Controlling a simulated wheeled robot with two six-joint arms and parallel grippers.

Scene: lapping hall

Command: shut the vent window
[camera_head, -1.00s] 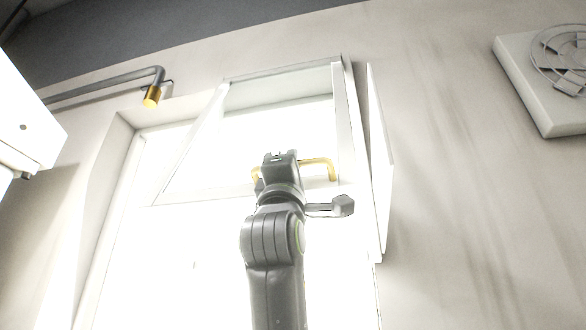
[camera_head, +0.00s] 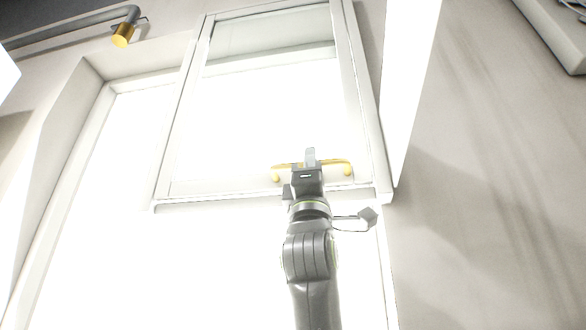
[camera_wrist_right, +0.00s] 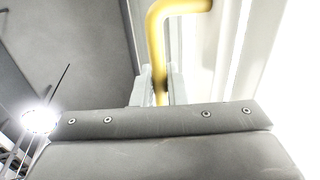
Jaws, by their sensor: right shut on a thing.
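The vent window (camera_head: 182,130) is a white-framed pane, seen from below in the head view. Its sash now lies close to the surrounding frame; whether a small gap is left I cannot tell. A yellow bar handle (camera_head: 333,163) runs across its lower rail. My right gripper (camera_head: 309,160) reaches up from below and is shut on this handle near its middle. In the right wrist view the yellow handle (camera_wrist_right: 157,50) passes down between the pale fingers (camera_wrist_right: 158,88). My left gripper is not in view.
A grey pipe with a yellow end (camera_head: 122,37) sits on the wall at upper left. A white panel (camera_head: 408,90) stands out just right of the window. A pale wall-mounted box (camera_head: 560,30) is at upper right. Bright glass fills the area below the vent.

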